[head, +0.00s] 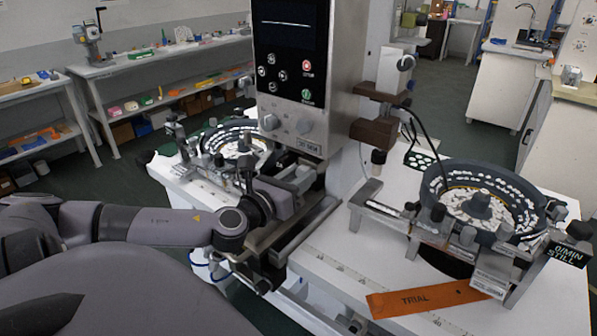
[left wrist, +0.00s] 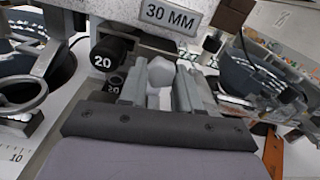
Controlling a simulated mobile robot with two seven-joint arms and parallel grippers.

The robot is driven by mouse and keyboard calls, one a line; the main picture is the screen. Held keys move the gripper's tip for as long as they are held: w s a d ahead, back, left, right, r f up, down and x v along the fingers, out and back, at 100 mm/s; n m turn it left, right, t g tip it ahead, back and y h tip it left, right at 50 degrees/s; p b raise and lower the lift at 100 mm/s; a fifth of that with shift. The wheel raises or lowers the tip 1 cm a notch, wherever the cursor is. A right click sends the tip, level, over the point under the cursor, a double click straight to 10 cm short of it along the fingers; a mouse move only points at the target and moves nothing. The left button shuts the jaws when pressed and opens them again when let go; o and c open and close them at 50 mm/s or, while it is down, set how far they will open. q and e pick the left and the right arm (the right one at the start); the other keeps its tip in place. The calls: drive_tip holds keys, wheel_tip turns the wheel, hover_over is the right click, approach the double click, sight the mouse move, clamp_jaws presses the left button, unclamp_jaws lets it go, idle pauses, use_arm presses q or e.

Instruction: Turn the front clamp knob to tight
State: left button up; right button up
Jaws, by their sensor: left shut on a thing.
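My left gripper (head: 302,178) reaches in from the left to the front of the machine, below the 30 MM plate (head: 308,147). In the left wrist view the fingers of this gripper (left wrist: 160,86) are shut on a pale grey faceted knob (left wrist: 160,70), one finger on each side. This looks like the front clamp knob; its tight mark cannot be made out. In the head view the gripper and arm hide it. A black knob marked 20 (left wrist: 112,52) sits just left of the fingers. My right gripper is not in view.
The machine's control panel (head: 290,62) rises above the gripper. A round bowl feeder (head: 480,178) stands to the right, another (head: 236,132) to the left. An orange TRIAL strip (head: 425,299) lies on the white table (head: 340,262). Shelved benches line the left wall.

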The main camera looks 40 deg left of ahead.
use_arm(q)
drive_tip(key=m, duration=0.5)
drive_tip(key=shift+r+m, duration=0.1)
drive_tip(key=shift+m, duration=0.3)
drive_tip(key=m, duration=0.6)
drive_tip(key=shift+a, duration=0.1)
drive_tip(key=m, duration=0.6)
drive_tip(key=shift+m, duration=2.8)
drive_tip(key=o, duration=1.1)
drive_tip(key=shift+c, duration=0.2)
drive_tip(key=s, duration=0.7)
drive_tip(key=shift+d+b, duration=0.4)
drive_tip(key=shift+d, duration=0.05)
